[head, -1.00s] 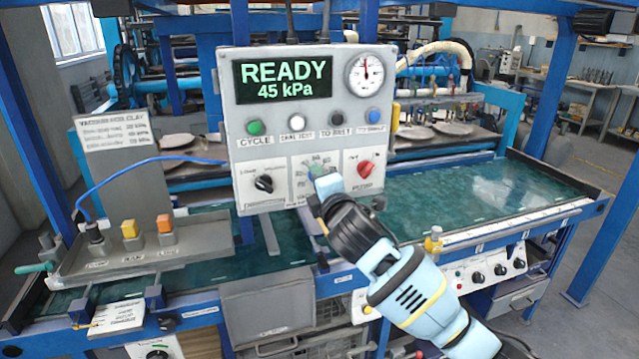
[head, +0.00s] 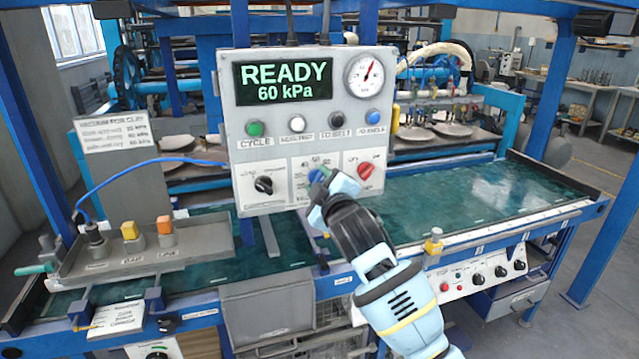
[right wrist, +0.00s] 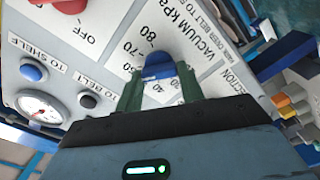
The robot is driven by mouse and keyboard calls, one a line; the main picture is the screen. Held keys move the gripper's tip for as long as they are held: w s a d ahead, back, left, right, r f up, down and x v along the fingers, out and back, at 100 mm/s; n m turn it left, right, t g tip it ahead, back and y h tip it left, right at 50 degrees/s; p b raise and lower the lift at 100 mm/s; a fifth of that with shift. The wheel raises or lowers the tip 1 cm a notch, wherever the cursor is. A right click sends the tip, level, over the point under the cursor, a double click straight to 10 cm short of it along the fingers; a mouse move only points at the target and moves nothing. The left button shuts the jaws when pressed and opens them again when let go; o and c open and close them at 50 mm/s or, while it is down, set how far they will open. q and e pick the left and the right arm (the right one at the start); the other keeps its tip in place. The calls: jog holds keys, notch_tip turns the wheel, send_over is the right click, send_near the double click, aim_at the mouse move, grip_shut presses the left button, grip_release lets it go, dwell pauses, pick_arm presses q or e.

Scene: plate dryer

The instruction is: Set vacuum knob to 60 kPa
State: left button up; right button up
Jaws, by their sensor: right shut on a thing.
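The grey control panel (head: 225,120) faces me, and its green display (head: 284,82) reads "READY" and "60 kPa". A round gauge (head: 367,75) sits at its upper right. The blue vacuum knob (right wrist: 158,68) shows in the right wrist view between my two green fingers, beside printed numbers and "VACUUM kPa". In the head view the knob (head: 316,175) is largely hidden behind my gripper. My right gripper (right wrist: 160,83) is shut on the knob, and it also shows in the head view (head: 325,188). My left gripper is not in view.
A black knob (head: 264,185) and a red knob (head: 366,171) flank the vacuum knob closely. A row of buttons with a green one (head: 254,128) runs above. A tray (head: 200,247) with coloured switches stands left. The green belt (head: 470,195) lies right.

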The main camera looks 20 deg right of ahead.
jog(key=shift+m, duration=0.5)
jog(key=o, duration=1)
jog(key=shift+s, duration=0.1)
jog(key=s, duration=0.7)
jog(key=shift+s, duration=0.3)
jog(key=shift+d, duration=0.1)
